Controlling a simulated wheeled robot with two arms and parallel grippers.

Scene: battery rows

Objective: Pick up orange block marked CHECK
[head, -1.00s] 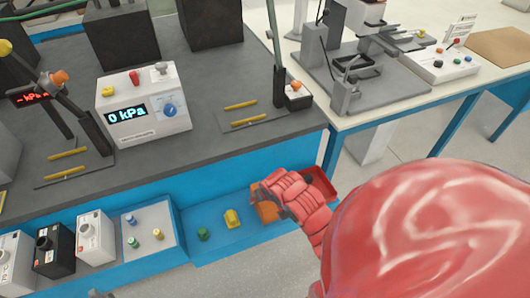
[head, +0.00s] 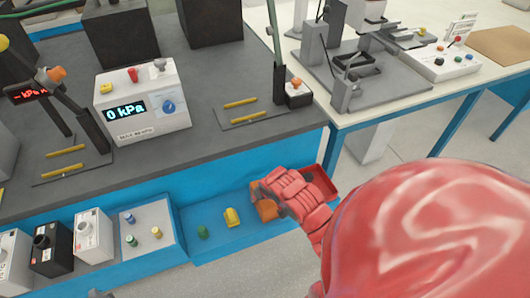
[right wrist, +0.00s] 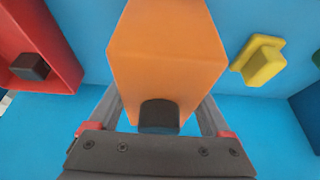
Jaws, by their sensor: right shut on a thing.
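The orange block (right wrist: 165,50) fills the middle of the right wrist view, between the two fingers of my right gripper (right wrist: 160,112). The fingers are shut on its sides. A dark rounded piece shows at the block's near end. No CHECK marking is legible on the faces I see. In the head view the orange block (head: 267,211) shows partly at the end of my red right gripper (head: 276,200), over the blue shelf (head: 200,222). Its height above the shelf is hard to tell. My left gripper is not recognisable in these views.
A red tray (head: 322,182) stands right beside the right gripper; a black block (right wrist: 30,67) is in it. A yellow block (head: 232,217) and a green piece (head: 203,232) are to the left on the shelf. The dark bench (head: 220,160) rises behind.

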